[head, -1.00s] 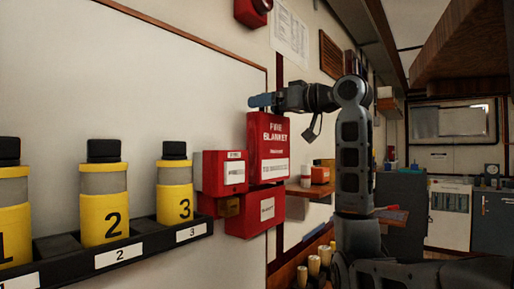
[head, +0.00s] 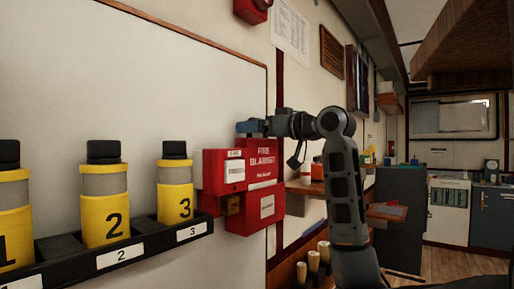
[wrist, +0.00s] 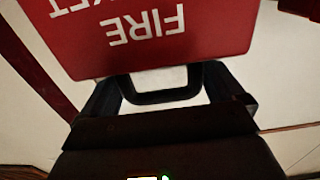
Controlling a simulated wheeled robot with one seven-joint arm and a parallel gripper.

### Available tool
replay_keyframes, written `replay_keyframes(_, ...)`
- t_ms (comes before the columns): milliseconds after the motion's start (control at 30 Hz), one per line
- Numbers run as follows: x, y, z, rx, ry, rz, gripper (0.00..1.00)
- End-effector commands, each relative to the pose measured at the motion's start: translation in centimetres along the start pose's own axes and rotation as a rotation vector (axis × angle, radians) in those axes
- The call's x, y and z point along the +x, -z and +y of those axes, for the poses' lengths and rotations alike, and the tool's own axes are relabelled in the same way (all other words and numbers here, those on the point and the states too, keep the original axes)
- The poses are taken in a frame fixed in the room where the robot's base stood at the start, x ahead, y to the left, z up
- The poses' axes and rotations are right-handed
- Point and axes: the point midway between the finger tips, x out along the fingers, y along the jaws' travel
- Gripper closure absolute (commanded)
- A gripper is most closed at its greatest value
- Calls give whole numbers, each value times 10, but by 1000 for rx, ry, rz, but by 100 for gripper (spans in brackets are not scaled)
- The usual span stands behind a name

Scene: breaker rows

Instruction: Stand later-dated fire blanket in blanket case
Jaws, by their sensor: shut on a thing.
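The red fire blanket (head: 262,160), with white lettering, is upright against the wall in the head view. My gripper (head: 250,127) is at its top edge, shut on it. In the wrist view the blanket (wrist: 150,40) shows its lettering upside down, with a black loop (wrist: 165,97) between my gripper's fingers. The red blanket case (head: 260,210), with a white label, is directly below. The blanket's lower part is hidden behind the case front, so it appears partly inside. No date is readable.
A smaller red box (head: 223,170) with a white label adjoins the case on the left. Yellow numbered canisters (head: 104,210) stand in a black rack (head: 150,242) further left. A wooden shelf with small items (head: 318,188) lies to the right.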

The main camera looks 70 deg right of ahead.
Motion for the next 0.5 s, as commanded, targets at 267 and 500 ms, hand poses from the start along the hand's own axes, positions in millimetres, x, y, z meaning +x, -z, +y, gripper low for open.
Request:
replay_keyframes(267, -1, -18, 0, -1, 0, 3, 87)
replay_keyframes(500, 1, -44, 0, 1, 0, 1, 87)
